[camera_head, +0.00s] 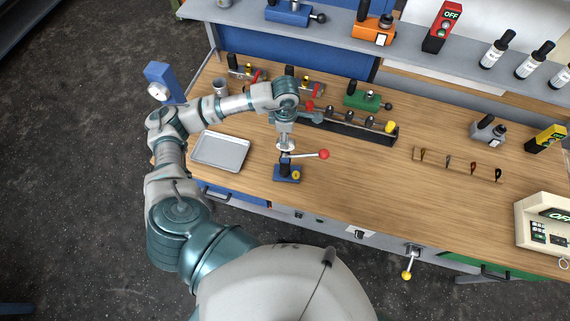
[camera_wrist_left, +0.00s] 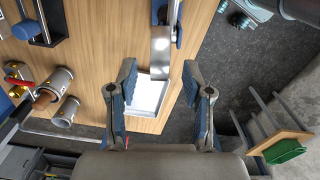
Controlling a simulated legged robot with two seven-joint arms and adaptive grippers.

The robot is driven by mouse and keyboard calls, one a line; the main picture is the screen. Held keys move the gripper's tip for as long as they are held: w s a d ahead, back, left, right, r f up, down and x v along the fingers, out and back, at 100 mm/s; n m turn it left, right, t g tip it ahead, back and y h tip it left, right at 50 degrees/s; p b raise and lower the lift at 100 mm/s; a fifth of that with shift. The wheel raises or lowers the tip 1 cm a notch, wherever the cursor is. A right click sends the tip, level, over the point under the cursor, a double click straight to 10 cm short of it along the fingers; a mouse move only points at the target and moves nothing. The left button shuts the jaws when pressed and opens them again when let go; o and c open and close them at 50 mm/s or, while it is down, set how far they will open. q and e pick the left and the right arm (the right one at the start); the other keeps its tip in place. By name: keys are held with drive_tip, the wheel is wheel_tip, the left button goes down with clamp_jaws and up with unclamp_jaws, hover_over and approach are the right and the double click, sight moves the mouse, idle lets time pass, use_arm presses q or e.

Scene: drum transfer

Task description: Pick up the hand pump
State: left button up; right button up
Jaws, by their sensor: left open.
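A small device with a blue base (camera_head: 288,174), an upright body and a lever ending in a red ball (camera_head: 323,154) stands on the bench; it looks like the hand pump, though I cannot be certain. My left gripper (camera_head: 291,118) is over the bench just behind its upper part in the head view, partly hidden by my own wrist. In the left wrist view my left gripper (camera_wrist_left: 161,88) has its two fingers wide apart with nothing held between them. A metal tray (camera_wrist_left: 150,97) shows beyond the fingers. My right gripper is not in view.
The tray (camera_head: 221,151) lies left of the blue-based device. A long dark rack (camera_head: 345,125) and a green device (camera_head: 367,97) stand behind it. A blue gauge stand (camera_head: 160,77) is at the left end. Open wood (camera_head: 390,200) lies to the right.

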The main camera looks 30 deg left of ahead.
use_arm(q)
wheel_tip(320, 180, down, 2)
drive_tip(key=shift+w+a+f, duration=0.1)
drive_tip(key=shift+f, duration=0.1)
drive_tip(key=shift+w+d+f, duration=0.1)
drive_tip(key=shift+d+f, duration=0.1)
drive_tip(key=shift+f, duration=0.05)
drive_tip(key=shift+d, duration=0.15)
drive_tip(key=c, duration=0.3)
drive_tip(key=shift+r, duration=0.1)
clamp_jaws()
